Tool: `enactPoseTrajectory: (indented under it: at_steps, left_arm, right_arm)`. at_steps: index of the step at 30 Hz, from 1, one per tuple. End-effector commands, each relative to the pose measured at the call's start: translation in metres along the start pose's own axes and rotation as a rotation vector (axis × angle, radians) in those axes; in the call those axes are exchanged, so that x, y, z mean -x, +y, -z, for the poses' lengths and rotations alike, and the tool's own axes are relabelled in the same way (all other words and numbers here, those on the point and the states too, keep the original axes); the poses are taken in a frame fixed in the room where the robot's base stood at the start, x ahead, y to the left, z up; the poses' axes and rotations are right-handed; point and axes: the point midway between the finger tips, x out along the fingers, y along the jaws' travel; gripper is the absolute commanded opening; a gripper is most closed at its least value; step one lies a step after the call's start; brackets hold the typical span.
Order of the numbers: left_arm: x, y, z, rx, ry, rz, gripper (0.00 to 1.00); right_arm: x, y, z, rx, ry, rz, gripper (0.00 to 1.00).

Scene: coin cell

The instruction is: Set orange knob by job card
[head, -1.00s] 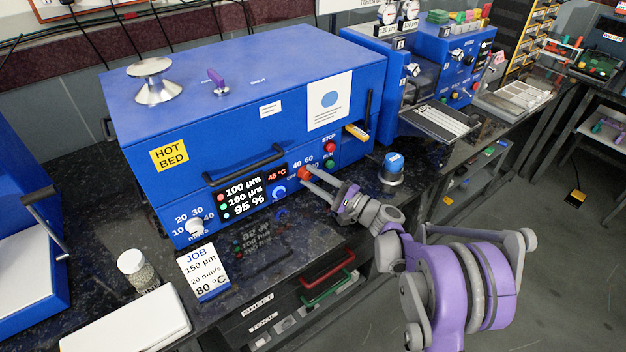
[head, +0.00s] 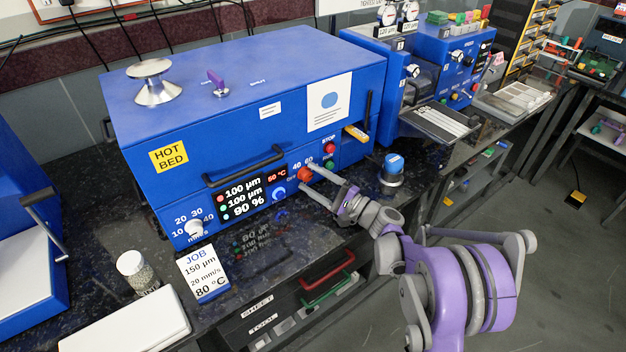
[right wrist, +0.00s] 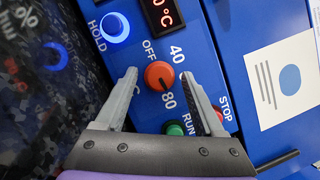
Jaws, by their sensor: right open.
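The orange knob (head: 304,174) is on the front of the blue hot bed machine (head: 240,95). In the right wrist view the orange knob (right wrist: 159,76) has a dark mark that appears to point toward the 80 label. My right gripper (head: 309,180) is open in front of it; in the wrist view its fingertips (right wrist: 160,74) stand on either side, apart from the knob. The job card (head: 204,272) reads 150 µm, 20 mm/s, 80 °C. The red display (head: 277,174) appears to read 50 °C. My left gripper is not in view.
Around the knob are the lit blue HOLD button (right wrist: 115,28), the green RUN button (right wrist: 175,129) and red STOP button (head: 329,148). A white speed knob (head: 195,228) is at the panel's left. A blue-topped weight (head: 393,168) and a jar (head: 133,267) stand on the dark bench.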

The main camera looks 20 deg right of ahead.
Motion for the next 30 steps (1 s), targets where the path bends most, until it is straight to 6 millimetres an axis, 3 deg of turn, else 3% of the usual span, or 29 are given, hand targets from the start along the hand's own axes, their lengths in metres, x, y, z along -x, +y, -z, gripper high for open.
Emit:
enactPoseTrajectory:
  at_steps: [5,18,30]
  left_arm:
    - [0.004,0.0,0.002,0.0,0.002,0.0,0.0]
    - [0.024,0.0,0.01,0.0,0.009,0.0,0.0]
    - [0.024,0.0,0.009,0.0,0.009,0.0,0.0]
  right_arm:
    - [-0.003,-0.014,-0.006,0.0,0.0,0.0,0.7]
    - [-0.015,-0.087,-0.04,0.004,-0.001,0.006,0.7]
    - [-0.017,-0.09,-0.042,0.001,0.0,0.001,0.7]
